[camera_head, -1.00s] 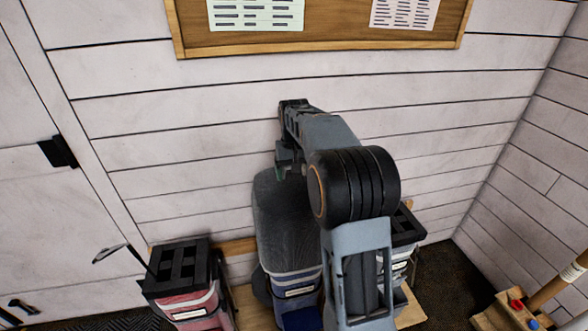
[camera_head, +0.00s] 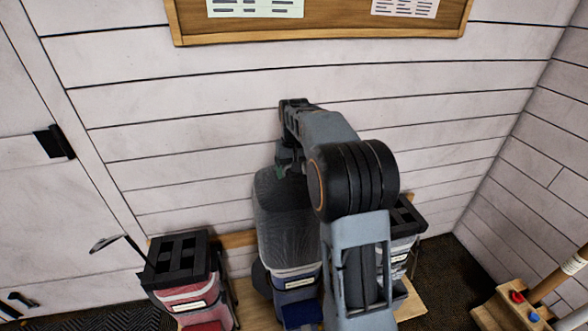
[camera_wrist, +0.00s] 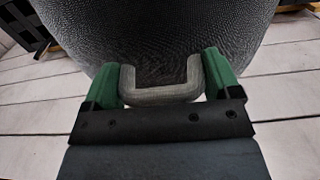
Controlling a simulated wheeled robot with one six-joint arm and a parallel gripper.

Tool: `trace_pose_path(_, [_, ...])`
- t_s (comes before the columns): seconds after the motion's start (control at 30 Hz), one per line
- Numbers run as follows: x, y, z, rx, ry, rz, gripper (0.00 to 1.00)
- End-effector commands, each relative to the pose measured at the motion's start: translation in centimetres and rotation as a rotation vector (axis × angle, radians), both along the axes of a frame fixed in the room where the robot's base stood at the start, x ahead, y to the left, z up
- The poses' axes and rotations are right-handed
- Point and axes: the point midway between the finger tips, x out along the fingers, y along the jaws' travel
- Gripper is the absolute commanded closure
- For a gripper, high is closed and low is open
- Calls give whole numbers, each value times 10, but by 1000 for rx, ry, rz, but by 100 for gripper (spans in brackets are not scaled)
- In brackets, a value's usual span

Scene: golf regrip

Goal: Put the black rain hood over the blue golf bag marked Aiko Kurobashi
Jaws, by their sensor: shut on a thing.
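The black rain hood (camera_head: 284,222) is a dark, finely textured cover in the head view, sitting over the top of the blue golf bag (camera_head: 299,312). Its lower edge meets the bag's white band, just above a small label too small to read. My gripper (camera_head: 285,166) is at the hood's top, partly hidden by my arm. In the wrist view the green fingers of my gripper (camera_wrist: 160,82) are shut on the hood's grey U-shaped handle (camera_wrist: 160,96). The hood (camera_wrist: 150,38) fills the wrist view's top. My arm hides the bag's right side.
A red bag (camera_head: 187,297) with a black divided top (camera_head: 178,258) stands left, a club beside it. A whitish bag (camera_head: 399,255) stands right, partly behind my arm. A wall is close behind. A wooden rack (camera_head: 515,310) is at the lower right.

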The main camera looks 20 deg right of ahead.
Motion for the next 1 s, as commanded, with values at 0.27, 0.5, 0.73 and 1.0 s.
trace_pose_path(0.27, [0, 0, 0, 0, -1, 0, 64])
trace_pose_path(0.5, [0, 0, -3, 0, -1, 0, 64])
trace_pose_path(0.73, [0, 0, -8, 0, 0, 0, 64])
trace_pose_path(1.0, [0, 0, -7, 0, 0, 0, 0])
